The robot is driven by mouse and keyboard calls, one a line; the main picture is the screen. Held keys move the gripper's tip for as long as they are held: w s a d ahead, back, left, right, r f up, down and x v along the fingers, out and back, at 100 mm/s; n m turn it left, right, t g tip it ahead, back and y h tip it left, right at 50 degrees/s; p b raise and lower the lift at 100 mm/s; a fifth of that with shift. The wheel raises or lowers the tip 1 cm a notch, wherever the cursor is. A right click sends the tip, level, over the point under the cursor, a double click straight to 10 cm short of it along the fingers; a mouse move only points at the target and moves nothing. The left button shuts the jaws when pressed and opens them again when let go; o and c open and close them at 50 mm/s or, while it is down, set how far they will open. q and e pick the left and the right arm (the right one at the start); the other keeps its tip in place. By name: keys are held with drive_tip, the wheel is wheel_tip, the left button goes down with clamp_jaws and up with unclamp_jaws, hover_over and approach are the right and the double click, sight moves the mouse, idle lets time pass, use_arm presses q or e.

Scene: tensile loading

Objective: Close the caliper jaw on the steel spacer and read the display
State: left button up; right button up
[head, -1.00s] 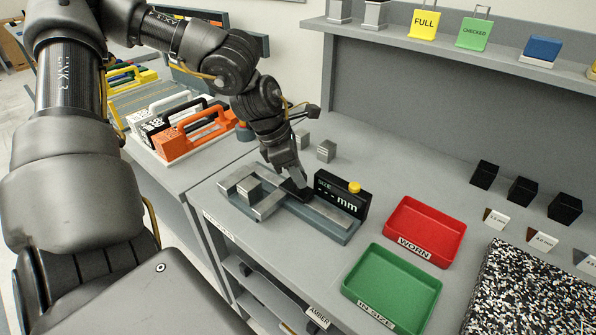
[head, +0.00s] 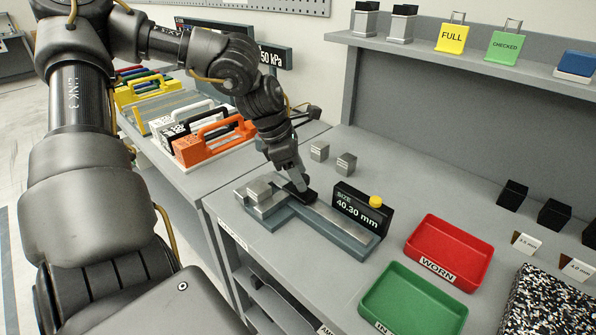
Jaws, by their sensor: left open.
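The caliper (head: 330,231) lies on the grey bench, a steel beam on a blue-grey base. The steel spacer (head: 259,189) sits between its fixed jaw at the left end and the sliding jaw (head: 272,206), with no clear gap showing. The display (head: 356,205) stands behind the beam and reads SIZE 40.30 mm, with a yellow button on top. My left gripper (head: 302,188) is at the black part of the sliding jaw, pointing down; its fingertips are partly hidden. It is open. My right gripper is not in view.
Two steel blocks (head: 346,164) stand behind the caliper. A red WORN tray (head: 447,247) and a green tray (head: 408,306) are to its right. Black blocks (head: 512,195) line the back right. A shelf (head: 470,68) with FULL and CHECKED tags runs above.

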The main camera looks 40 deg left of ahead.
sight(279, 193)
use_arm(q)
drive_tip(key=v, duration=1)
drive_tip(key=shift+a+b, duration=0.35)
drive_tip(key=shift+s+r, duration=0.1)
drive_tip(key=shift+r, duration=0.05)
idle(0.7)
